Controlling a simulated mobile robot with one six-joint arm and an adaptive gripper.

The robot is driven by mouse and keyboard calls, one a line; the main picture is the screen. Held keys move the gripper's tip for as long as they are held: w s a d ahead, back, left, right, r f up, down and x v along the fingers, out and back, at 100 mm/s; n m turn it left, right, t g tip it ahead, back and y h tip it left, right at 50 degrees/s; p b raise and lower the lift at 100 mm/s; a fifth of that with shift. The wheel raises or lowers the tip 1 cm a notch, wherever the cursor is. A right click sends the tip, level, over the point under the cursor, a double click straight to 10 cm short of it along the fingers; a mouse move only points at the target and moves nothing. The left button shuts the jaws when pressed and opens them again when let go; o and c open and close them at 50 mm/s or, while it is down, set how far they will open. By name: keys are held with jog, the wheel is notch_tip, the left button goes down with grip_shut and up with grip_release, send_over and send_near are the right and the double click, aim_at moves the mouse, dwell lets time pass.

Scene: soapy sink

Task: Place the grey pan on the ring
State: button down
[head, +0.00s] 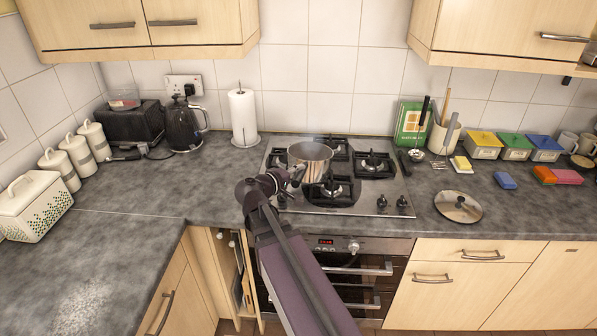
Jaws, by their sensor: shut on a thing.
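The grey pan (310,161) is a shiny, straight-sided metal pot, upright over the left part of the gas hob (352,205). My gripper (294,176) is at the pan's near left side and is shut on it; the fingers and the gripped part are small and partly hidden by my arm. Gas rings show at the front (328,190), the right (375,164) and the back (337,149). The pan hides the left part of the hob. I cannot tell whether the pan's base touches a ring's support or hangs just above it.
A paper towel roll (243,118) and a black kettle (184,126) stand left of the hob. A round lid (458,206) lies on the worktop to the right. A green book (411,122) and utensil pot (445,136) stand behind right. The left front worktop is clear.

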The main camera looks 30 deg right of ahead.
jog(key=shift+d, duration=0.1)
jog(key=w+d+n+t+b, duration=0.1)
jog(key=d+t+b, duration=0.1)
jog(key=d, duration=1.2)
jog(key=shift+d+r+t+h, duration=0.15)
jog(key=shift+d+t+h, duration=0.15)
jog(key=shift+d, duration=0.1)
jog(key=shift+w, duration=0.2)
jog(key=w+d+b, duration=0.1)
jog(key=w+d, duration=0.2)
jog(key=w, duration=0.3)
jog(key=w+d+f, duration=0.1)
jog(key=w+d, duration=0.3)
jog(key=w, duration=0.2)
jog(key=shift+w+d+f+b, duration=0.15)
jog(key=shift+w+f+b, duration=0.1)
jog(key=shift+b, duration=0.1)
jog(key=shift+w, duration=0.1)
